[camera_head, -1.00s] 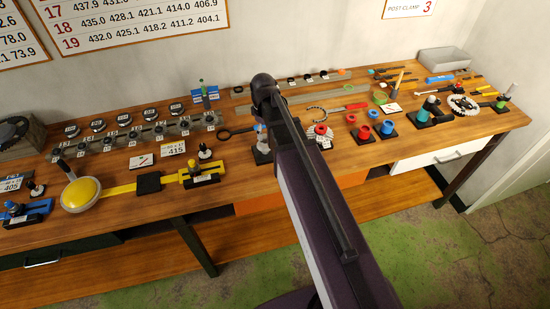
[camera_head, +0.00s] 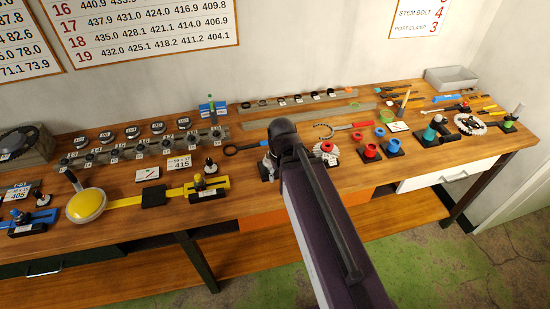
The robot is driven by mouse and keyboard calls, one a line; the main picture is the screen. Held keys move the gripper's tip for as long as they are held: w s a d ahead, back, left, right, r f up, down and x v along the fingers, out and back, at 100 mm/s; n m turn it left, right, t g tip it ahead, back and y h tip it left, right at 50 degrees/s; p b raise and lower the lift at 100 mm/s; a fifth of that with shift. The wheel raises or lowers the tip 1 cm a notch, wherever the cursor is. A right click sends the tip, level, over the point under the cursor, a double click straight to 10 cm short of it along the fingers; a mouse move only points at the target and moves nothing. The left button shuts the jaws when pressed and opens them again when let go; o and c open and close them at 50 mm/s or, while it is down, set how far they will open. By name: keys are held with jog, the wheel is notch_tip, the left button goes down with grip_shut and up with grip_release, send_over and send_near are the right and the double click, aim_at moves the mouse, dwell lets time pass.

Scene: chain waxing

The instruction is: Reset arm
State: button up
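My arm (camera_head: 325,225) rises from the bottom of the head view as a purple link with a dark bar along it. It ends in a dark rounded joint (camera_head: 284,133) in front of the bench's middle. My gripper cannot be made out; it is hidden or outside the picture. No object is visibly held. The arm covers part of the bench and its front edge.
The wooden bench (camera_head: 120,190) carries a yellow round-ended tool (camera_head: 88,206) at left and red cups (camera_head: 370,152) right of my arm. A grey tray (camera_head: 451,78) stands at the far right. Green floor (camera_head: 420,260) lies open in front.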

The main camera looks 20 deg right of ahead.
notch_tip(320, 180, down, 3)
jog(key=b, duration=0.3)
jog(key=shift+f, duration=0.2)
dwell(1.3)
jog(key=shift+o, duration=0.4)
jog(key=w+r+n, duration=0.1)
jog(key=w+n, duration=0.2)
jog(key=w, duration=0.1)
jog(key=w+n+p, duration=0.1)
jog(key=w+n, duration=0.1)
jog(key=w, duration=0.3)
jog(key=w+r+n+p, duration=0.1)
jog(key=w+n, duration=0.2)
jog(key=w, duration=0.2)
jog(key=shift+w+r+n, duration=0.25)
jog(key=shift+r+n, duration=0.05)
jog(key=w+r+n+p, duration=0.2)
jog(key=w+n, duration=0.7)
jog(key=w, duration=0.5)
jog(key=shift+w+r+p, duration=0.15)
jog(key=shift+w+p, duration=0.05)
jog(key=shift+p, duration=0.1)
